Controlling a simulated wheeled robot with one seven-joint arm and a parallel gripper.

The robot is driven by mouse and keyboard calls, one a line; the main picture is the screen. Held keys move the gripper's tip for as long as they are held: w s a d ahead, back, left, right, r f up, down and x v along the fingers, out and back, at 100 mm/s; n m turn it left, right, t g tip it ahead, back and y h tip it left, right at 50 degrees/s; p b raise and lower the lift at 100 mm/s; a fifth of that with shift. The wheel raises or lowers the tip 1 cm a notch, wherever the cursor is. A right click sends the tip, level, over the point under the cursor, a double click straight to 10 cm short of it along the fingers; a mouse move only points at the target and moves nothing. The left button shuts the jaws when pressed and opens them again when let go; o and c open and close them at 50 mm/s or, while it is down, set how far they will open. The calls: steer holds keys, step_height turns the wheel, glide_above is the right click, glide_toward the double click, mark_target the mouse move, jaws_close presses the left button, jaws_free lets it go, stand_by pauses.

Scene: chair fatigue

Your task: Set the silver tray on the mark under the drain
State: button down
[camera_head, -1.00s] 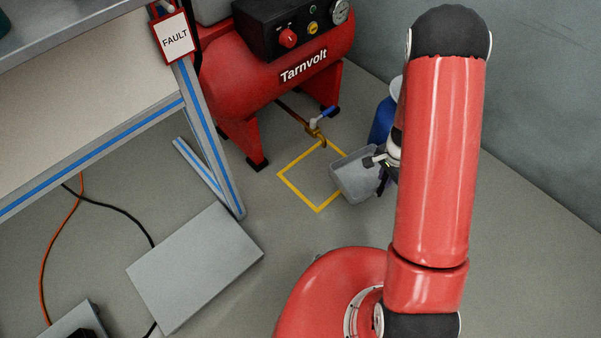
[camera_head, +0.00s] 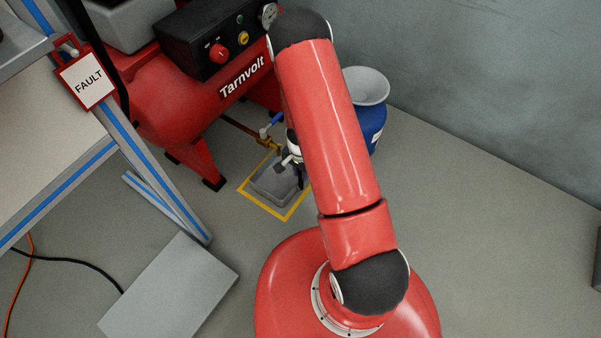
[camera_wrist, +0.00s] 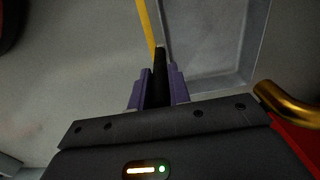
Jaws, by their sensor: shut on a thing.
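The silver tray (camera_head: 268,190) is inside the yellow square mark (camera_head: 264,208) on the floor, under the brass drain (camera_head: 268,143) with its blue-handled valve. I cannot tell whether the tray touches the floor. In the wrist view the purple-padded fingers (camera_wrist: 160,88) close on the tray wall, with the tray's inside (camera_wrist: 215,50) to the right. A yellow line of the mark shows beside the rim, and the brass drain pipe (camera_wrist: 290,103) shows at the right.
The red Tarnvolt compressor (camera_head: 175,100) stands behind. A blue drum with a grey funnel top (camera_head: 370,115) stands right of my arm. A bench leg with blue stripes (camera_head: 150,175) and a grey flat box (camera_head: 175,290) are at left.

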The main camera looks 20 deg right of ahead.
steer(key=shift+f, duration=0.1)
steer(key=shift+f, duration=0.15)
steer(key=c, duration=1.3)
jaws_free()
